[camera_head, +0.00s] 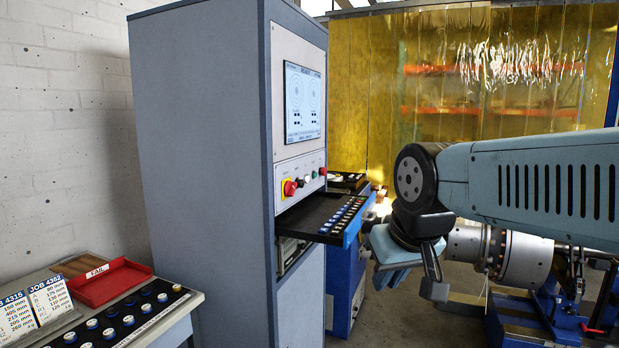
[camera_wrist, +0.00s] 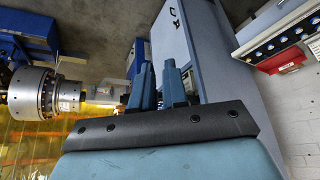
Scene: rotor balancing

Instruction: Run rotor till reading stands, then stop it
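The grey control cabinet (camera_head: 205,130) stands at the centre left. Its lit screen (camera_head: 304,103) shows two round dials under a heading that seems to read READY; the smaller text is too small to read.
A black shelf (camera_head: 315,213) with rows of small weights juts out below the panel. At lower left, a bench holds a red FAIL tray (camera_head: 107,284), job cards (camera_head: 30,308) and several round weights. A yellow strip curtain (camera_head: 375,90) hangs behind.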

